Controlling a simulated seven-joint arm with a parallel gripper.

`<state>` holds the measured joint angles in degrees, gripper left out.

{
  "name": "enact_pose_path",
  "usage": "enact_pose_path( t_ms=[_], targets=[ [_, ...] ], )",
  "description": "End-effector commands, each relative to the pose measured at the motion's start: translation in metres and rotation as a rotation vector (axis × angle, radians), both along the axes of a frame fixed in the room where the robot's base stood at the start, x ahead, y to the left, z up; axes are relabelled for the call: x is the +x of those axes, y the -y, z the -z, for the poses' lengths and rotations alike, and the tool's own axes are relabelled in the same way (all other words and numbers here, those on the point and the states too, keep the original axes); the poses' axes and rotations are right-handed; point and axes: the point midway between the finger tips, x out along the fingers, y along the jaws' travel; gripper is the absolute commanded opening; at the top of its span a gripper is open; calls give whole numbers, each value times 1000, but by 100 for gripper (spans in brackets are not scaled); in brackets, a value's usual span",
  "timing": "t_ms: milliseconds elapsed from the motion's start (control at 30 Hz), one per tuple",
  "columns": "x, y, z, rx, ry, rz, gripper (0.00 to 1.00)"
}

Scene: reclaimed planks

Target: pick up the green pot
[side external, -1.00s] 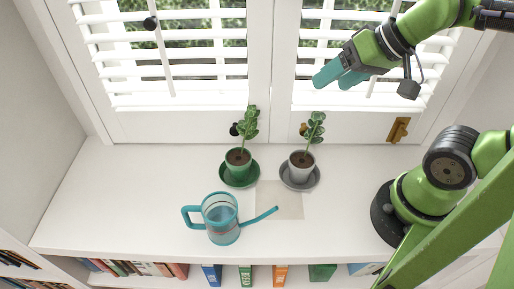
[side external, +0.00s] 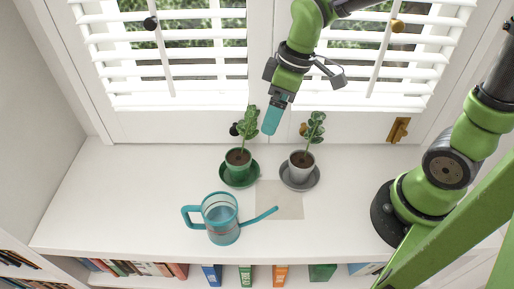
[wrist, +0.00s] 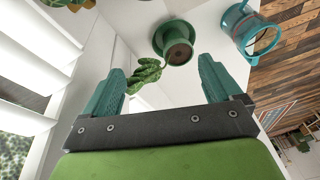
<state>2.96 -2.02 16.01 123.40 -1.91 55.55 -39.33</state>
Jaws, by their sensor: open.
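The green pot (side external: 238,161) stands upright on a green saucer (side external: 239,180) on the white sill, with a leafy plant (side external: 250,123) in it. In the wrist view the green pot (wrist: 178,51) shows beyond my fingers, between them and toward the top, with its plant leaning left. My gripper (side external: 270,122) is open and empty, with teal fingers pointing down, above and to the right of the green pot. In the wrist view my gripper (wrist: 165,85) shows both fingers spread apart.
A grey pot (side external: 301,164) with a similar plant stands on a grey saucer (side external: 300,182) to the right. A teal watering can (side external: 220,218) is in front, its spout pointing right. Window shutters (side external: 180,60) rise behind. The sill's left part is clear.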

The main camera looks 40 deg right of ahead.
Motion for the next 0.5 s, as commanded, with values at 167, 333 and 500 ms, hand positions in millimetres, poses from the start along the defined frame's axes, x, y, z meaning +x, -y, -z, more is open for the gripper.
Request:
enact_pose_path(
  t_ms=[167,333,500],
  targets=[
    [22,-36,21,0,2,-474,92],
    [31,-47,14,-17,77,-754,92],
    [29,-48,21,-25,92,-842,92]
  ],
)
